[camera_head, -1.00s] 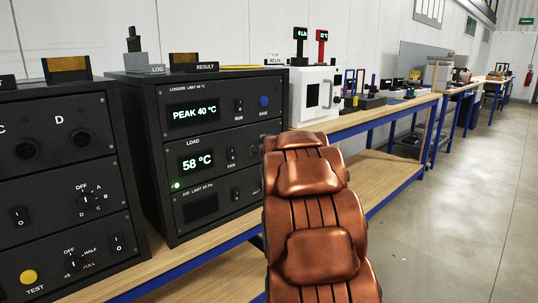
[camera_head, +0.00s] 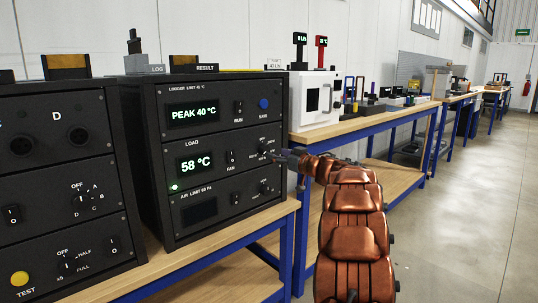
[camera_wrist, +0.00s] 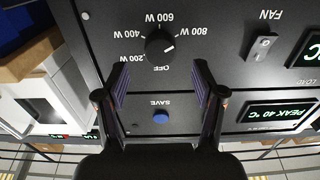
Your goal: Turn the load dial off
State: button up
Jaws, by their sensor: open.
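The load dial (camera_wrist: 160,44) is a round black knob on the dark LOAD panel, with OFF, 200 W, 400 W, 600 W and 800 W around it, upside down in the wrist view. A pale mark shows on its lower right side there; its exact setting is hard to read. In the head view the load dial (camera_head: 263,147) sits right of the 58 °C display (camera_head: 196,163). My gripper (camera_wrist: 162,78) is open and empty, facing the panel with its fingertips either side of the OFF label, just short of the dial. In the head view my gripper (camera_head: 281,156) is beside the rack's right edge.
The FAN switch (camera_wrist: 262,46) is beside the dial. The blue SAVE button (camera_wrist: 161,116) shows between my fingers. The PEAK 40 °C display (camera_head: 194,114) is above the load panel. A white box (camera_head: 314,98) stands right of the rack on the bench.

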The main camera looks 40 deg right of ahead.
aim_at(267, 151)
jog(key=shift+w+b, duration=0.4)
jog(key=shift+w, duration=2.1)
jog(key=c, duration=1.1)
